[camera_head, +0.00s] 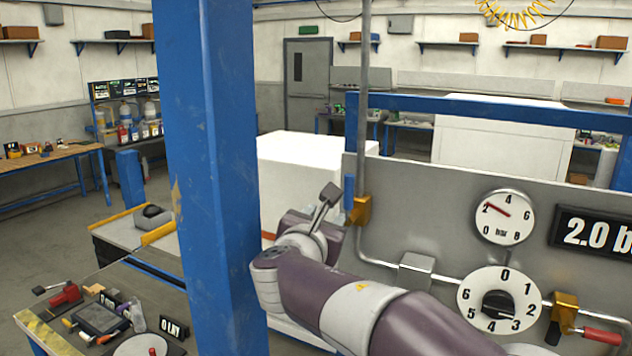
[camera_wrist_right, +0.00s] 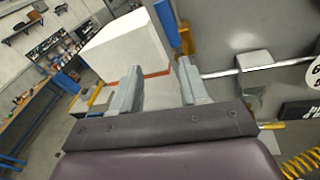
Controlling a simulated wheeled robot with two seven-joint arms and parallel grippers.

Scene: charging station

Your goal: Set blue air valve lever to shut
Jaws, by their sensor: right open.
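The blue lever (camera_head: 349,191) sits on a brass valve (camera_head: 361,210) at the left edge of the grey panel. The lever stands upright, alongside the vertical pipe. In the right wrist view the blue lever (camera_wrist_right: 166,22) and the brass valve (camera_wrist_right: 187,40) are beyond the fingertips, near the top. My right gripper (camera_head: 329,203) is just left of the valve in the head view, apart from it as far as I can tell. In the right wrist view its fingers (camera_wrist_right: 158,80) are spread with nothing between them. My left gripper is not in view.
The grey panel (camera_head: 440,215) carries a pressure gauge (camera_head: 504,217) with its needle near 2, a numbered dial (camera_head: 499,300) and a red-handled valve (camera_head: 600,335). A blue post (camera_head: 212,180) stands left of my right arm. A white box (camera_head: 300,165) is behind.

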